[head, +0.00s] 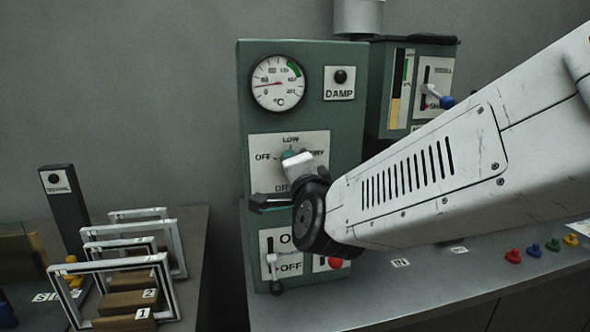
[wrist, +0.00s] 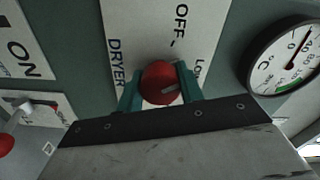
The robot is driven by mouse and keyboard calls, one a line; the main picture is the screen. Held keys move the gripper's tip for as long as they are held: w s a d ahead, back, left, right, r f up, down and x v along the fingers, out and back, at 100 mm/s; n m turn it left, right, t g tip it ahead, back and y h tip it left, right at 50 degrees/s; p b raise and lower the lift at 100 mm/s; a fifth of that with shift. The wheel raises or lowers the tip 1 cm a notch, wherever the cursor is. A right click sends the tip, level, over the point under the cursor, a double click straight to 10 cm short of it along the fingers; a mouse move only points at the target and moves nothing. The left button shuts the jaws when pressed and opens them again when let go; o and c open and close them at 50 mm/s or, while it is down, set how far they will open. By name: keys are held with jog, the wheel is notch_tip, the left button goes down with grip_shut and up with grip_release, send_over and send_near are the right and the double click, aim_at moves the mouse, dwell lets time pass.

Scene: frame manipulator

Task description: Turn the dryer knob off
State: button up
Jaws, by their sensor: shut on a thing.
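The dryer knob (wrist: 158,84) is round and red in the wrist view, on a white plate (wrist: 157,28) with OFF, Low and DRYER lettering. A pale mark on the knob points to the right, roughly toward the Low side rather than at OFF. My gripper (wrist: 160,80) has one teal finger on each side of the knob and is shut on it. In the head view my gripper (head: 289,156) is at the dryer plate (head: 262,172) on the green panel, and it hides the knob there.
A temperature dial (head: 278,83) and a DAMP button (head: 341,77) sit above the plate. Below are an ON/OFF lever (head: 272,263) and a red button (head: 335,263). Frames (head: 115,277) stand at left. My arm covers the right side.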

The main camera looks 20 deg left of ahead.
jog(key=n, duration=0.3)
jog(key=shift+n, duration=2.2)
jog(key=shift+f, duration=0.1)
jog(key=o, duration=1)
jog(key=v, duration=0.7)
jog(key=shift+s+d, duration=0.2)
jog(key=shift+s, duration=0.15)
